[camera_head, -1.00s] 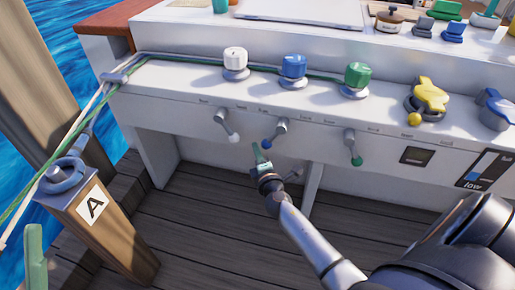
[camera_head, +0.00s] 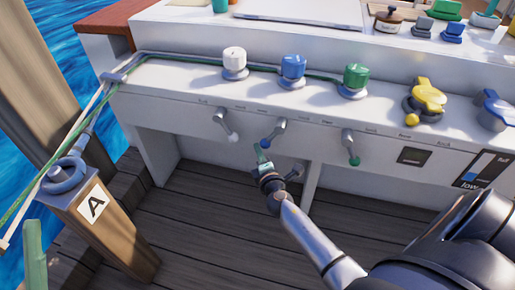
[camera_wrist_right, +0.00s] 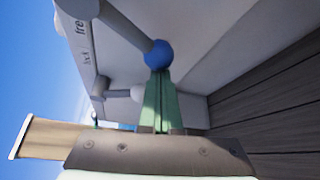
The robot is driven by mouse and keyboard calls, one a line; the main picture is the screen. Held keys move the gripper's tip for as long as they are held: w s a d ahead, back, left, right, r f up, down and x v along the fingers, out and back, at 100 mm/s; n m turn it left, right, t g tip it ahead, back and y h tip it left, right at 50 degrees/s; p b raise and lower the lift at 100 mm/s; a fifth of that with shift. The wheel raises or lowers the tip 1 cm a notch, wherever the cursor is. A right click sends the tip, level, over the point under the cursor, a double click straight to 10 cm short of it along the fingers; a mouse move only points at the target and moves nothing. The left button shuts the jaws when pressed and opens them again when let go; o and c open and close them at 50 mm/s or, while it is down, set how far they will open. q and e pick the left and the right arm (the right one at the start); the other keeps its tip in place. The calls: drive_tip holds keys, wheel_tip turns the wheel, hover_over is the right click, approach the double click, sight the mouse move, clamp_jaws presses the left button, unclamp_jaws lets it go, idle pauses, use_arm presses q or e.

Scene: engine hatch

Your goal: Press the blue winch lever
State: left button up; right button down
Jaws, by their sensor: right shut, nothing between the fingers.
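The blue winch lever (camera_head: 273,132) is a grey handle with a blue ball at its end, on the front face of the white console, below the blue winch (camera_head: 293,66). The ball hangs down and to the left. In the right wrist view the blue ball (camera_wrist_right: 158,54) is right at the green fingertips. My right gripper (camera_head: 262,153) is shut and empty, its tips just below the ball; I cannot tell whether they touch it. A green upright piece (camera_head: 34,258) at the lower left edge may be a finger of my left gripper; its jaws are not shown.
A white-tipped lever (camera_head: 226,125) is to the left and a green-tipped lever (camera_head: 350,147) to the right. White (camera_head: 234,60) and green (camera_head: 355,78) winches stand above. A wooden post marked A (camera_head: 112,225) is at left. The deck below is clear.

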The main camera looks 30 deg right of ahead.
use_arm(q)
drive_tip(key=shift+r+m+p, duration=0.6)
drive_tip(key=shift+r+p, duration=2.9)
drive_tip(key=shift+r, duration=0.15)
drive_tip(key=w+a+f+n+g+y+p, duration=0.1)
drive_tip(key=w+f+n+g+y+p, duration=0.25)
drive_tip(key=f, duration=0.65)
drive_tip(key=w+a+f+n+g+y, duration=0.1)
drive_tip(key=w+f+n+y, duration=0.2)
drive_tip(key=f+n+y, duration=0.35)
drive_tip(key=s+f+g+y+p, duration=0.1)
drive_tip(key=s+f+g+p, duration=0.1)
drive_tip(key=f, duration=0.7)
drive_tip(key=s+f+g+y+p, duration=0.1)
drive_tip(key=s+f+g+p, duration=0.2)
drive_tip(key=f, duration=0.6)
drive_tip(key=s+g, duration=0.2)
drive_tip(key=g, duration=0.1)
drive_tip(key=shift+s, duration=0.2)
use_arm(e)
drive_tip(key=s+d+f+n+g+h, duration=0.1)
drive_tip(key=s+d+n+g, duration=0.4)
drive_tip(key=s+n, duration=0.1)
drive_tip(key=shift+s+d+n+h, duration=0.15)
drive_tip(key=shift+d+n+h, duration=0.15)
drive_tip(key=shift+n+h, duration=0.1)
use_arm(q)
drive_tip(key=shift+g, duration=0.25)
